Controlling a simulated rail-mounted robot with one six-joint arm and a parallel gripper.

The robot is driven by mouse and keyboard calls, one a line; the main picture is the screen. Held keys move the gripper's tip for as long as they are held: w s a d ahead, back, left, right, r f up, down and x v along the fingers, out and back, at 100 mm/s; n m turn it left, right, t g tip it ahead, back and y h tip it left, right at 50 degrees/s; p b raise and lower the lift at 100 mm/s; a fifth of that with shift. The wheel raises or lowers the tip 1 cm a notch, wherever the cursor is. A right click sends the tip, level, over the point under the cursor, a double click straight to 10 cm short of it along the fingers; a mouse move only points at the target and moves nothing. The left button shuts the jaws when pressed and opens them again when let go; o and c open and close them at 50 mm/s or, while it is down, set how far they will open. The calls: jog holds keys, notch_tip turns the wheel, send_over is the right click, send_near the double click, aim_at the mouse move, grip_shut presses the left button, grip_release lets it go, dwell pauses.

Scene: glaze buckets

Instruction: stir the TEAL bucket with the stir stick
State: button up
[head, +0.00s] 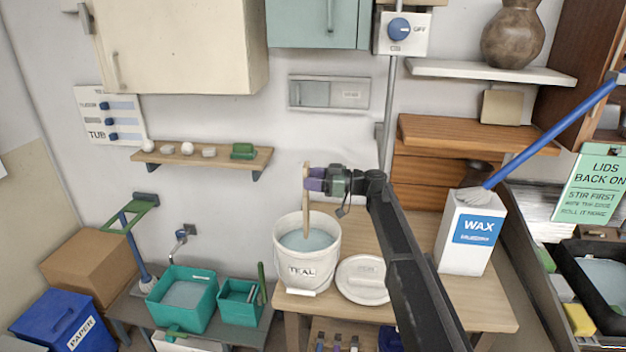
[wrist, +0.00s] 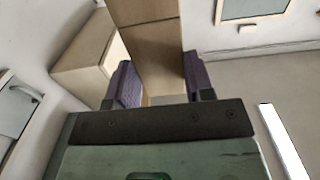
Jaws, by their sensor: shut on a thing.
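The white bucket labelled TEAL (head: 307,265) stands open on the wooden table, with pale blue-grey glaze (head: 308,239) inside. The wooden stir stick (head: 306,190) is upright above the bucket, and its lower end reaches into the bucket's mouth at the glaze. My gripper (head: 312,180) is shut on the stick's upper part, above the rim. In the wrist view the stick (wrist: 150,50) stands between the two purple finger pads of my gripper (wrist: 158,85). The stick's lower tip is not clearly seen.
A white lid (head: 363,280) lies right of the bucket on the table (head: 425,303). A WAX container (head: 466,235) with a blue-handled brush stands further right. A shelf (head: 200,158) with small pieces is on the wall at left. Teal basins (head: 182,318) stand lower left.

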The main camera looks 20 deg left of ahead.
aim_at(308, 210)
jog(key=f+b, duration=0.6)
jog(key=s+f+b, duration=0.1)
jog(key=f+b, duration=0.3)
jog(key=shift+s+d, duration=0.1)
jog(key=shift+d, duration=0.2)
jog(key=f, duration=0.1)
jog(key=f+b, duration=0.1)
jog(key=w+f+b, duration=0.1)
jog(key=shift+w+a+f, duration=0.1)
jog(key=shift+a+f, duration=0.05)
jog(key=shift+a, duration=0.15)
